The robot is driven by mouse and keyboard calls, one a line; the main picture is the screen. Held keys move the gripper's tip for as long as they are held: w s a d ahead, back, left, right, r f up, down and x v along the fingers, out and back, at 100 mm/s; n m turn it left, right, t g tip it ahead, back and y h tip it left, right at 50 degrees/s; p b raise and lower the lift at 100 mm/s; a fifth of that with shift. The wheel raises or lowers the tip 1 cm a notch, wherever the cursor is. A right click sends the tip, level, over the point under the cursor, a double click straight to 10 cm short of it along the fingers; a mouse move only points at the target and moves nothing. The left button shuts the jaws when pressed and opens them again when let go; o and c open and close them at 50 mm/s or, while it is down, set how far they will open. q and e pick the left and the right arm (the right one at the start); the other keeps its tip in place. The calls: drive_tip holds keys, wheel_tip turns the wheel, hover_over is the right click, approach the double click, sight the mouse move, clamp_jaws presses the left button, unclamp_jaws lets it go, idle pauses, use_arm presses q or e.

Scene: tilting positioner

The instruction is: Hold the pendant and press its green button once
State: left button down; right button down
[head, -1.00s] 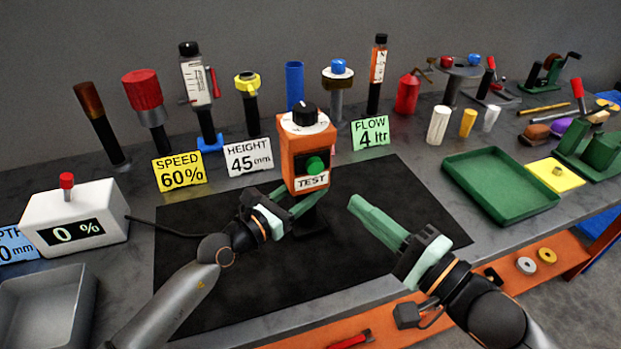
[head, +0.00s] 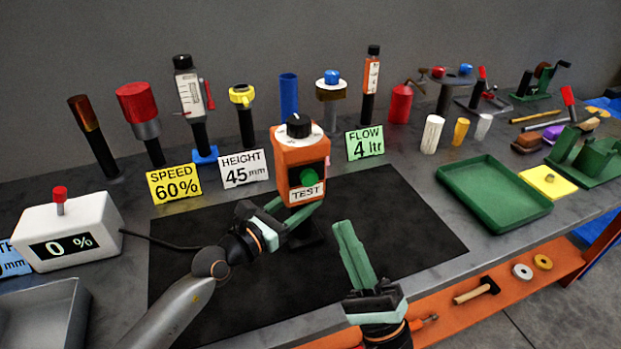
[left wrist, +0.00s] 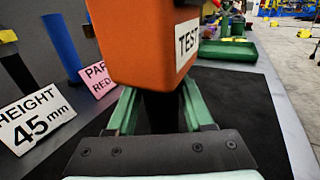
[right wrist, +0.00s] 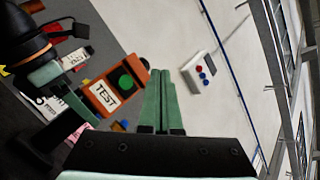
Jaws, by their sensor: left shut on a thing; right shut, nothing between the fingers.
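The pendant (head: 290,160) is an orange box with a black knob on top, a green button (head: 310,174) and a TEST label on its front. It stands upright above the black mat. My left gripper (head: 303,213) is shut on its black handle (left wrist: 160,108), just below the box; the left wrist view shows a green finger on each side. My right gripper (head: 343,228) is shut and empty, in front of and right of the pendant, apart from it. In the right wrist view its fingers (right wrist: 161,78) are right of the green button (right wrist: 126,82).
A white box reading 0 % (head: 70,232) with a red knob stands at left, its cable running toward the mat. SPEED (head: 174,184), HEIGHT (head: 244,170) and FLOW (head: 364,143) cards stand behind. A green tray (head: 495,197) lies at right. The black mat (head: 410,215) is bare at right.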

sight(311, 175)
drive_tip(key=shift+w, duration=0.1)
drive_tip(key=w+a, duration=0.3)
drive_tip(key=w, duration=0.5)
idle(0.3)
drive_tip(key=shift+w, duration=0.15)
idle(1.7)
drive_tip(key=shift+w+a, duration=0.1)
drive_tip(key=shift+w, duration=0.2)
drive_tip(key=shift+w+a, duration=0.15)
drive_tip(key=shift+w, duration=0.45)
idle(0.7)
idle(0.3)
drive_tip(key=shift+s+d, duration=0.3)
drive_tip(key=shift+s, duration=0.65)
drive_tip(key=shift+s+d, duration=0.3)
drive_tip(key=shift+s, duration=0.5)
drive_tip(key=shift+s+d, duration=0.25)
drive_tip(key=shift+s, duration=0.55)
drive_tip(key=shift+s+d, duration=0.3)
drive_tip(key=shift+s, duration=0.5)
